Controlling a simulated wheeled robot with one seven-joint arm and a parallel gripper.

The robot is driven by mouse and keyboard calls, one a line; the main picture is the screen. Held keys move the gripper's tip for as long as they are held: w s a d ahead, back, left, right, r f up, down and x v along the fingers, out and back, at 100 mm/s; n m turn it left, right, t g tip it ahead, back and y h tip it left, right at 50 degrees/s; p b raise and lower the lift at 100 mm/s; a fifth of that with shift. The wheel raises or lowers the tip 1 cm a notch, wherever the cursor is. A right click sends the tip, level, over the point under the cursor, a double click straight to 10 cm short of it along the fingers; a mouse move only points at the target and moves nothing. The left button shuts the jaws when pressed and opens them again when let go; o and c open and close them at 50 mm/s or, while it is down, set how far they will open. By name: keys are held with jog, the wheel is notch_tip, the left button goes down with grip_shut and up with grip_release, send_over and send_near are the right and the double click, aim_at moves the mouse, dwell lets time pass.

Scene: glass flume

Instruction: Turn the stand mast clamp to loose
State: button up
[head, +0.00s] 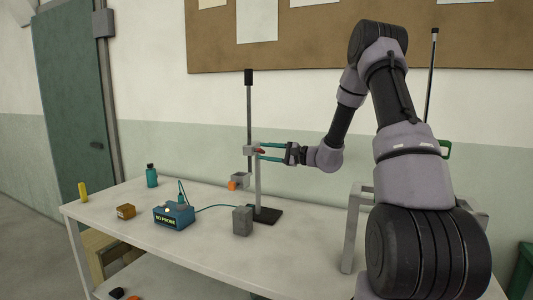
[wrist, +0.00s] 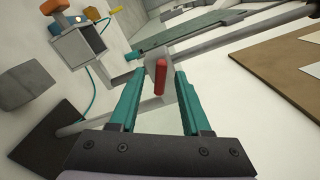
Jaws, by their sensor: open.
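The stand has a dark flat base (head: 267,215) and an upright post on the bench. A thin mast (head: 249,105) with a black top rises through the grey mast clamp (head: 250,148). The clamp's small red lever (head: 259,151) also shows in the wrist view (wrist: 160,77). My gripper (head: 262,152) is open at clamp height, reaching in from the right. In the wrist view its teal fingers (wrist: 158,88) lie on both sides of the red lever, with visible gaps. I cannot tell whether either finger touches it.
A grey open box (head: 240,180) with an orange knob (head: 232,186) hangs lower on the mast. On the bench are a grey block (head: 242,221), a blue probe box (head: 174,215) with a cable, a brown box (head: 125,212), a teal bottle (head: 151,176) and a yellow cylinder (head: 83,192).

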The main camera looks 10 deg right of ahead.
jog(key=v, duration=1)
jog(key=shift+s+d, duration=0.2)
jog(key=shift+d, duration=0.1)
jog(key=s+a+r+n+g+h, duration=0.25)
jog(key=s+a+r+g, duration=0.2)
jog(key=s, duration=0.45)
jog(key=s+a+r+n+g+h, duration=0.2)
jog(key=s+a+r+n+g, duration=0.3)
jog(key=s, duration=0.4)
jog(key=s+d+r+t+h, duration=0.2)
jog(key=s+t+h, duration=0.1)
jog(key=s, duration=0.4)
jog(key=s+d+r+n+t+h, duration=0.1)
jog(key=s+d+r+t+h, duration=0.2)
jog(key=s+h, duration=0.2)
jog(key=shift+s+d, duration=0.25)
jog(key=shift+s, duration=0.85)
